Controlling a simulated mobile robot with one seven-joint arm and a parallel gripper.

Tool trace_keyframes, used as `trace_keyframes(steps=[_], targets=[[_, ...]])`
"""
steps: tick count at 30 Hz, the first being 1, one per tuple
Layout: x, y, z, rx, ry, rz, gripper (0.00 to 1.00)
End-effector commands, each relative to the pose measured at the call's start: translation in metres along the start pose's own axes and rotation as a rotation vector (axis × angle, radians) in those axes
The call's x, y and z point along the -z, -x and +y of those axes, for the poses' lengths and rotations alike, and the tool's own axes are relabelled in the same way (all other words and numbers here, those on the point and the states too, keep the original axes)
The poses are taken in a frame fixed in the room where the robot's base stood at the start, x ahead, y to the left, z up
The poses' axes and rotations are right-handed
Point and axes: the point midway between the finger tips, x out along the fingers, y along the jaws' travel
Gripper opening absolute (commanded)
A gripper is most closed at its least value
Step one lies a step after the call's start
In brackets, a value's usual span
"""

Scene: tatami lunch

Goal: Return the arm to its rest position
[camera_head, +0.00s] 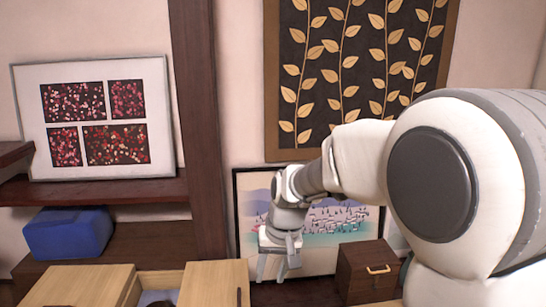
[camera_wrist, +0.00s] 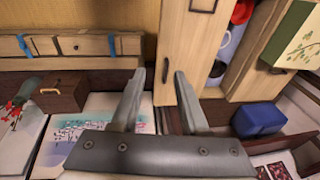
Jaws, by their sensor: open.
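My arm reaches in from the right of the head view and bends down at the wrist. My gripper (camera_head: 276,264) hangs in front of the framed landscape picture (camera_head: 350,214), above and behind the light wooden furniture in the foreground. In the wrist view my gripper (camera_wrist: 160,75) shows two grey fingers spread apart with nothing between them. They point toward a light wooden cabinet (camera_wrist: 181,60). Whether anything touches the fingers cannot be told.
A dark wooden box (camera_head: 366,270) with a handle stands right of my gripper. A blue box (camera_head: 68,233) sits on the left shelf. Wooden furniture (camera_head: 80,286) fills the foreground. In the wrist view, an open cabinet compartment holds dishes (camera_wrist: 222,45).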

Motion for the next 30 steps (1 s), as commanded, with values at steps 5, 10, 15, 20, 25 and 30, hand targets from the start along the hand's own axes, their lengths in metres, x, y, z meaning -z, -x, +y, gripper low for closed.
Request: trace_keyframes(steps=[5, 10, 15, 20, 25, 30], targets=[[-0.029, 0.054, 0.025, -0.028, -0.008, 0.077, 0.45], [-0.063, 0.093, 0.046, -0.059, -0.015, 0.146, 0.45], [-0.101, 0.122, 0.066, -0.092, -0.025, 0.211, 0.45], [-0.138, 0.14, 0.082, -0.125, -0.038, 0.271, 0.45], [-0.172, 0.149, 0.094, -0.157, -0.05, 0.324, 0.45], [-0.202, 0.151, 0.104, -0.187, -0.061, 0.37, 0.45]])
